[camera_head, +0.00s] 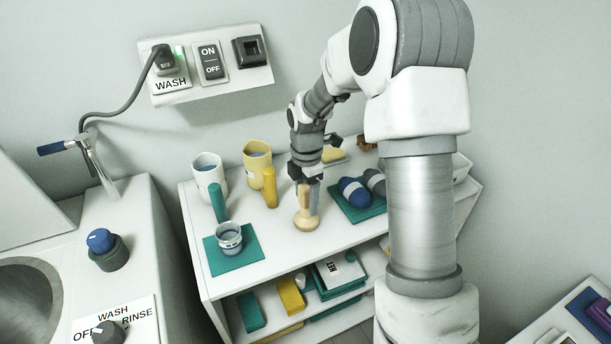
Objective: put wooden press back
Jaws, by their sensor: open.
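The wooden press (306,218) stands upright on the white shelf top, its round foot on the surface and its handle pointing up. My gripper (309,183) hangs pointing down at the top of the handle. Its jaws are open, with the fingers around or just beside the handle top; I cannot tell whether they touch it.
A teal mat (215,258) holds a small cup (229,238) at left. A white mug (208,172) and a yellow mug (259,158) stand behind. A dark blue object (354,191) lies on another teal mat close right of the press. My arm hides the shelf's right part.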

